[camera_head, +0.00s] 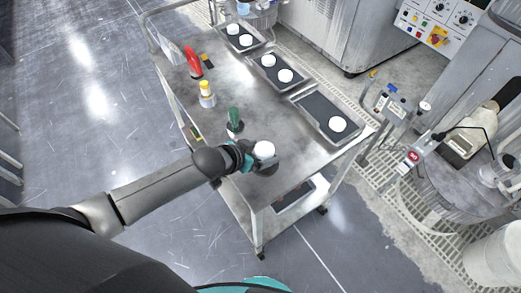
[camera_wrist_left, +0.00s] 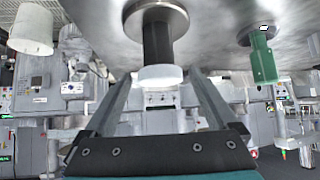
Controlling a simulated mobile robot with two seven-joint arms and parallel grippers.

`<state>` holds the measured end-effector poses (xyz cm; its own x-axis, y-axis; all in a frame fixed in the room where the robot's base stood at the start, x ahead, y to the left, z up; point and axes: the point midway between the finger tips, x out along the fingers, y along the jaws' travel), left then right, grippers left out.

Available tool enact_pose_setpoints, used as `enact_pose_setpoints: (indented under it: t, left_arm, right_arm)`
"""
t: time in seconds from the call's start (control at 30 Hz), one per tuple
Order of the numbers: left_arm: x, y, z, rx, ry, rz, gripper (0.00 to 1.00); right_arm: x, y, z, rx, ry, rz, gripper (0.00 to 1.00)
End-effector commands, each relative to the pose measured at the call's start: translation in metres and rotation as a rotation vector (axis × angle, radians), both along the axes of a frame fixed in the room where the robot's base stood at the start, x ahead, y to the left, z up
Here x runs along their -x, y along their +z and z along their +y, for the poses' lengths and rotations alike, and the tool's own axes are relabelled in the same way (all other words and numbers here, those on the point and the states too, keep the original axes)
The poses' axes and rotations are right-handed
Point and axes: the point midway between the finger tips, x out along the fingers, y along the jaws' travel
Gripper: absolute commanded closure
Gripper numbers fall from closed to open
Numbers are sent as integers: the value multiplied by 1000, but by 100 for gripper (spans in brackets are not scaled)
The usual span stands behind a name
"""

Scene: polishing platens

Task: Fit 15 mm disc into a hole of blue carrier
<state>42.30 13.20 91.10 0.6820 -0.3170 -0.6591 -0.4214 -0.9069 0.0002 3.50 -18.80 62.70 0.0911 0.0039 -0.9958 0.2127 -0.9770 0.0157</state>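My left gripper (camera_head: 250,157) is at the near end of the metal cart, beside a white-topped piece (camera_head: 264,149) with a dark base. In the left wrist view this piece shows as a round metal base, a black stem (camera_wrist_left: 158,45) and a white cap. The gripper's two fingers (camera_wrist_left: 160,85) are spread apart on either side of the cap; contact cannot be told. I cannot make out a blue carrier or a 15 mm disc in either view. My right gripper is not in view.
The cart top (camera_head: 240,75) holds a green bottle (camera_head: 234,115), a yellow-capped bottle (camera_head: 206,95), a red item (camera_head: 193,62) and trays with white round pieces, including a near tray (camera_head: 313,103). Grey machines stand at right. The cart's middle is mostly clear.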

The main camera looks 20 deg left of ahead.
Motion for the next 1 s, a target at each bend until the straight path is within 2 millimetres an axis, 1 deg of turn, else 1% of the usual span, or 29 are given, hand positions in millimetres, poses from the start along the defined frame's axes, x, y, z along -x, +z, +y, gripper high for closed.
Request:
enact_pose_setpoints:
  t: [0.3, 0.47, 0.57, 1.0]
  left_arm:
    - [1, 0, 0, 0, 1, 1, 0]
    - [8, 7, 4, 1, 1, 2, 0]
    - [17, 16, 8, 0, -1, 2, 0]
    - [72, 69, 33, -2, -2, 2, 0]
  right_arm:
    - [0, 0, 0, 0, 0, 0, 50]
    - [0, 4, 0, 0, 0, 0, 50]
    - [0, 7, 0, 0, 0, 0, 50]
    - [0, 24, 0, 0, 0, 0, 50]
